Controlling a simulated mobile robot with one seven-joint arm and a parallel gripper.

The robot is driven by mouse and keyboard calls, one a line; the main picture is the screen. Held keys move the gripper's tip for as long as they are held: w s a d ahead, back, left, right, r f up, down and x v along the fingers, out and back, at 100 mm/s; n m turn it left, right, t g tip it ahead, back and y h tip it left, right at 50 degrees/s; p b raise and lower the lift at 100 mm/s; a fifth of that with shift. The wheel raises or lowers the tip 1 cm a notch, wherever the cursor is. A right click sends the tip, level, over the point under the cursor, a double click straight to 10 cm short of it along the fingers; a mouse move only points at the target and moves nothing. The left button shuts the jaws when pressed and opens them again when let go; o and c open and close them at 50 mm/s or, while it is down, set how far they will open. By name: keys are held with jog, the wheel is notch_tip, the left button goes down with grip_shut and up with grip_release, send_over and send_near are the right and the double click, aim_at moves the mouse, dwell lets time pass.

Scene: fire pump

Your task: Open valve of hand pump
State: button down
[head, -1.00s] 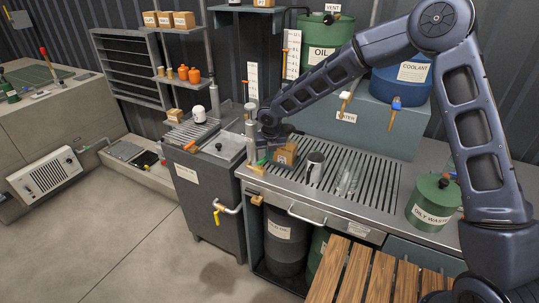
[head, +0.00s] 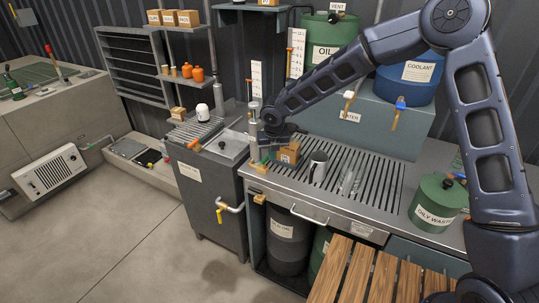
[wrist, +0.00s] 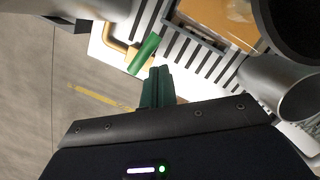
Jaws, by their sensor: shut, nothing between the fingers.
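The hand pump (head: 253,128) appears to be the grey upright cylinder at the left end of the slatted bench, partly hidden by my arm. In the wrist view, a green lever (wrist: 143,54) sits beside a bent brass pipe (wrist: 116,44), probably the pump's valve. My gripper (wrist: 158,75) is shut and empty, its green fingertips just below the lever in the picture. I cannot tell whether they touch it. In the head view my gripper (head: 266,155) is low over the bench's left end, mostly hidden by my wrist.
A cardboard box (head: 289,153) stands close right of my gripper, with a metal mug (head: 318,167) and a glass (head: 350,181) farther right. The grey cabinet (head: 208,185) with a yellow-handled tap stands left. Floor at the front left is clear.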

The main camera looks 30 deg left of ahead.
jog(key=d+r, duration=0.3)
jog(key=r, duration=0.8)
jog(key=shift+s+d, duration=0.25)
jog(key=shift+d, duration=0.1)
